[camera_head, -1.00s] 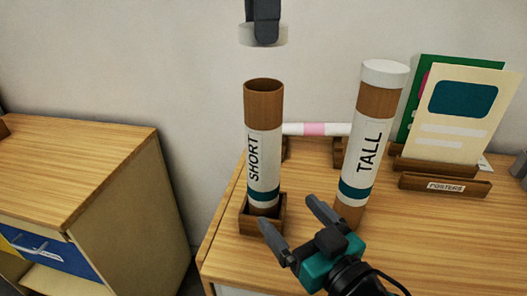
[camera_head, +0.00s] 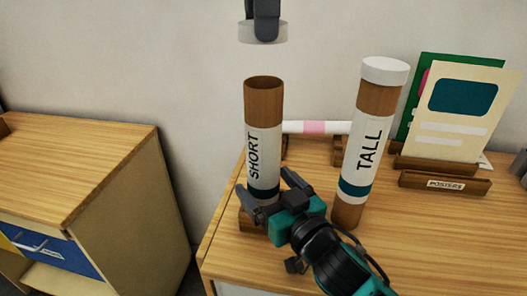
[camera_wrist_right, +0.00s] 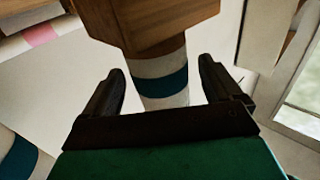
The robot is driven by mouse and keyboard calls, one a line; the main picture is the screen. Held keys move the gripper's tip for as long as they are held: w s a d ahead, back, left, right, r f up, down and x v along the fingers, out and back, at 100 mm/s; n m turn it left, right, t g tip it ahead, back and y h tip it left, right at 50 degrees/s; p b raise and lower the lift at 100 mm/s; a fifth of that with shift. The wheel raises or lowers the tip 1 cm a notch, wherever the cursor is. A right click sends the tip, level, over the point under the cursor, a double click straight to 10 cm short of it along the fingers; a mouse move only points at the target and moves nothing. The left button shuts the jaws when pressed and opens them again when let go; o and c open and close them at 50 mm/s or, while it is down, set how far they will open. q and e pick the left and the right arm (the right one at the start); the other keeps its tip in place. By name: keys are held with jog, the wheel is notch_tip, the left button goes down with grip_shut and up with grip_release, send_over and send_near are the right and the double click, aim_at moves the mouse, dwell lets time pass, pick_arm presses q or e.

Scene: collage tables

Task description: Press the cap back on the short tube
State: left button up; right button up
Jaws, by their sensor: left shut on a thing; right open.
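The short tube (camera_head: 262,115), brown with a white SHORT label and a teal band, stands upright and open-topped in a small wooden holder (camera_head: 246,222). My left gripper (camera_head: 263,38) is shut on a white cap (camera_head: 281,34), held above the tube's mouth with a clear gap. My right gripper (camera_head: 265,184) is open at the tube's lower part, a finger to each side. In the right wrist view the teal band (camera_wrist_right: 160,84) shows between the open fingers (camera_wrist_right: 163,72), with the holder (camera_wrist_right: 150,28) above it. Whether the fingers touch the tube is unclear.
The capped TALL tube (camera_head: 372,140) stands close to the right of the short tube. A pink-banded white roll (camera_head: 314,128) lies behind. Posters (camera_head: 465,110) stand in a rack (camera_head: 445,183) at the right. The table (camera_head: 440,235) is clear at the front right.

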aim_at(258, 177)
jog(key=shift+x, duration=1.85)
jog(key=c, duration=1.5)
pick_arm(q)
jog(key=shift+f, duration=2.5)
jog(key=shift+f, duration=0.9)
jog(key=shift+f, duration=0.65)
jog(key=o, duration=1.1)
